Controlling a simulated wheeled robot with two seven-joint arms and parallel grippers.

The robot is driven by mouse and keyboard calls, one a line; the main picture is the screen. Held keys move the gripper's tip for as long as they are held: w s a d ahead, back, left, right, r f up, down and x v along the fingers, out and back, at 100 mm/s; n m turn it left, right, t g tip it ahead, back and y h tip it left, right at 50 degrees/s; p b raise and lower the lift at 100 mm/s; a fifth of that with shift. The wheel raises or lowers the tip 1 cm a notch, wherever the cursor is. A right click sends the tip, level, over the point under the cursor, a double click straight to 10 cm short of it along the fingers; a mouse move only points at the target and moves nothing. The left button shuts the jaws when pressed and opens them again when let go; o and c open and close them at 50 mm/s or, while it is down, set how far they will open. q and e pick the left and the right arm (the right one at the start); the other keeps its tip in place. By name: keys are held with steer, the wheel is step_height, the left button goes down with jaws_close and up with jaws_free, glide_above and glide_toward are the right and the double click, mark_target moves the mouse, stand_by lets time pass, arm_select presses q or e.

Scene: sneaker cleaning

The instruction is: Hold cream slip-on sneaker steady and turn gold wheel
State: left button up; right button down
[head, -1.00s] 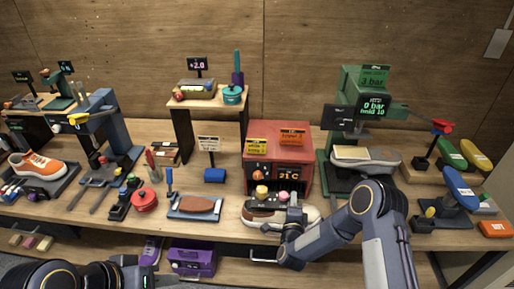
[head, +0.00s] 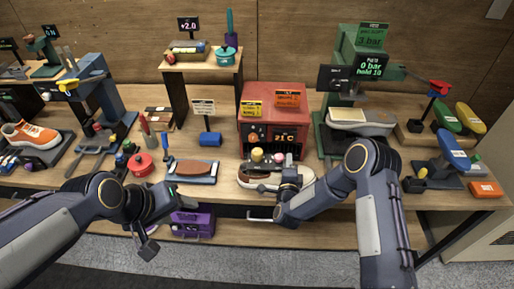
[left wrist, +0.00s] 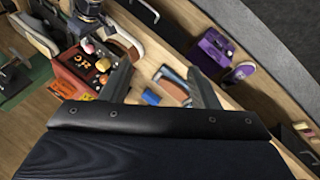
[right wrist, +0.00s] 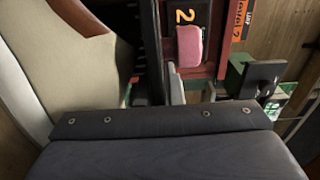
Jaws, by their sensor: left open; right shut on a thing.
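The cream slip-on sneaker (head: 256,180), with a brown inside, lies at the table's front edge before a red box (head: 270,112). It also shows in the left wrist view (left wrist: 127,38) and close up in the right wrist view (right wrist: 75,60). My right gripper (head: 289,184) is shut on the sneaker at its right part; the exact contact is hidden. The gold wheel (head: 257,154) stands on the red box's front, just behind the sneaker, beside a pink knob (head: 279,157). My left gripper (head: 170,222) is open and empty, in front of the table, left of the sneaker.
A brown brush-like item on a tray (head: 192,180), a red pot (head: 140,164) and a blue block (head: 210,139) stand left of the sneaker. A green press (head: 362,60) holds another shoe at right. A purple case (head: 192,224) sits on the shelf below.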

arm_select(q)
steer(key=w+d+f+n+h, duration=0.2)
steer(key=w+d+f+n, duration=0.35)
steer(key=w, duration=0.35)
steer(key=n+t+h, duration=0.4)
steer(key=n+t, duration=0.1)
steer(key=n, duration=1.1)
glide_toward(254, 154)
steer(key=x, duration=1.2)
steer(key=shift+a, duration=0.1)
steer(key=c, duration=1)
steer(key=shift+o, duration=0.2)
